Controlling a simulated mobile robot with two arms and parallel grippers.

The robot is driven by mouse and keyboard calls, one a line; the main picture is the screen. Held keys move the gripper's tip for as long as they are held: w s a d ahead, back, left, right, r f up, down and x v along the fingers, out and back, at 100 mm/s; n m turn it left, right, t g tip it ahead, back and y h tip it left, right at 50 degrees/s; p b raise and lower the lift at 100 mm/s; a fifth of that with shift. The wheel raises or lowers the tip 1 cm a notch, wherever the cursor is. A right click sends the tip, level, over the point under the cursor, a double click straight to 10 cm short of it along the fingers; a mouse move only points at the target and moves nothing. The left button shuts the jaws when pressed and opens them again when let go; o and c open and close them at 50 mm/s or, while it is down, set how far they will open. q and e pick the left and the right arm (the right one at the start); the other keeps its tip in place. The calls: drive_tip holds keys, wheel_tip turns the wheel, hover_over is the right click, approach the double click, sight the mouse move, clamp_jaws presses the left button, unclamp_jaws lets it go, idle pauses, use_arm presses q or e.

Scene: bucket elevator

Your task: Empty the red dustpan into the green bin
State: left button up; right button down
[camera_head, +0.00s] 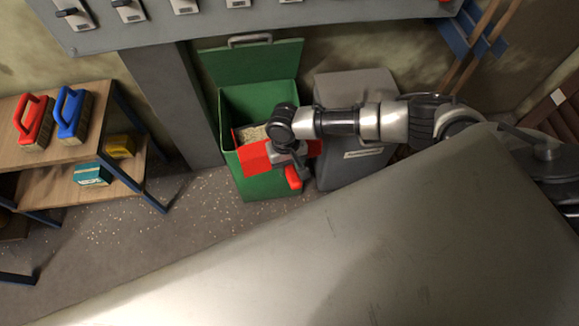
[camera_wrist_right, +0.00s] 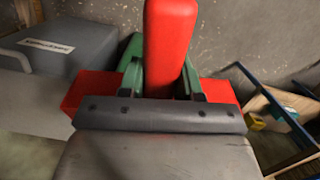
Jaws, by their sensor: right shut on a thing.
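The green bin (camera_head: 262,186) stands on the floor with its lid (camera_head: 252,62) raised against the wall behind. My right gripper (camera_head: 290,160) is over the bin's front rim, shut on the red dustpan (camera_head: 255,157). Pale grainy material (camera_head: 253,133) shows behind the pan's red face, within its red edge; it seems to lie in the pan, over the bin's opening. The dustpan's handle (camera_wrist_right: 170,45) sticks up between the jaws in the right wrist view, with red pan parts on both sides. My arm hides part of the pan. My left gripper is not in view.
A grey bin (camera_head: 352,88) stands right of the green one. A shelf (camera_head: 60,187) at left holds a red brush (camera_head: 34,123), a blue brush (camera_head: 72,115) and small boxes. Pale crumbs litter the floor. A grey control panel (camera_head: 330,10) hangs above.

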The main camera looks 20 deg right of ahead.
drive_tip(key=shift+w+r+g+b, duration=0.6)
drive_tip(key=shift+w+r, duration=0.2)
drive_tip(key=shift+r, duration=0.25)
drive_tip(key=shift+w+d+r+g+p, duration=0.1)
drive_tip(key=shift+w+r+g+p, duration=0.45)
drive_tip(key=shift+r, duration=0.35)
drive_tip(key=shift+w+r+g, duration=0.35)
drive_tip(key=shift+w+r, duration=0.5)
drive_tip(key=shift+r, duration=0.05)
drive_tip(key=shift+w+d+r+g, duration=0.2)
drive_tip(key=shift+w+r+g, duration=0.7)
drive_tip(key=shift+w+r, duration=0.4)
drive_tip(key=shift+s, duration=0.1)
